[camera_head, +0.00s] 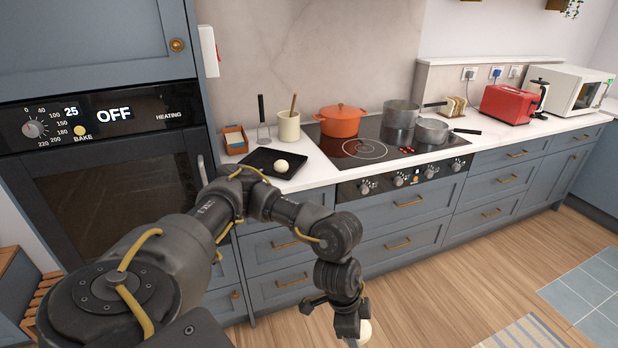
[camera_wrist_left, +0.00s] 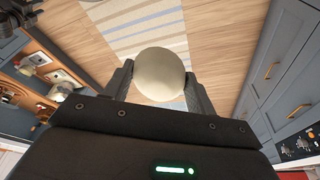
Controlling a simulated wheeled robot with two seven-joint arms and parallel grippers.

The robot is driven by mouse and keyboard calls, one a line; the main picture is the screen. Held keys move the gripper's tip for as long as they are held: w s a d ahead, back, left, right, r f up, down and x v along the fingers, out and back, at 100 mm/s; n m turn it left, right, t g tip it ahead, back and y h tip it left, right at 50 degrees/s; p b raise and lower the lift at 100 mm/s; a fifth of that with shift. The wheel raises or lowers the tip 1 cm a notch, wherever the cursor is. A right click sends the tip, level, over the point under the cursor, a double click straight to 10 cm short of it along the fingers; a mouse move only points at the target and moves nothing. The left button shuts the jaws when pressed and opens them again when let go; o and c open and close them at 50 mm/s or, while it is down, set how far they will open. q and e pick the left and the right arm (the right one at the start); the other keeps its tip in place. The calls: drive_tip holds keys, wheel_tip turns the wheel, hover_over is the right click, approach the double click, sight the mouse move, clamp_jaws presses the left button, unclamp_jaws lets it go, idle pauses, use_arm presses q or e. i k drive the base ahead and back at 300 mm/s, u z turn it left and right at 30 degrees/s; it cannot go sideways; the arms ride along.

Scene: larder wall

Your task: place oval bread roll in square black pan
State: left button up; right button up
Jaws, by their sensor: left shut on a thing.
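My left gripper (camera_head: 352,326) hangs low in front of the drawers in the head view, shut on a pale cream rounded roll (camera_head: 365,332). In the left wrist view the roll (camera_wrist_left: 160,73) sits between the two dark fingers of the gripper (camera_wrist_left: 158,84); it looks nearly round from there. The square black pan (camera_head: 262,157) lies on the counter left of the hob, and the held roll is well below and apart from it. A small pale round thing (camera_head: 281,166) lies in the pan. My right gripper is out of view.
An orange pot (camera_head: 341,122) and two grey pots stand on the hob (camera_head: 385,152). Behind the pan are a cream utensil pot (camera_head: 288,127), a standing utensil (camera_head: 262,120) and a small orange-and-blue box (camera_head: 235,140). The counter edge and drawer handles lie near my arm.

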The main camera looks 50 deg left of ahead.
sight(263, 161)
drive_tip(key=i, duration=2.8)
drive_tip(key=u, duration=1.85)
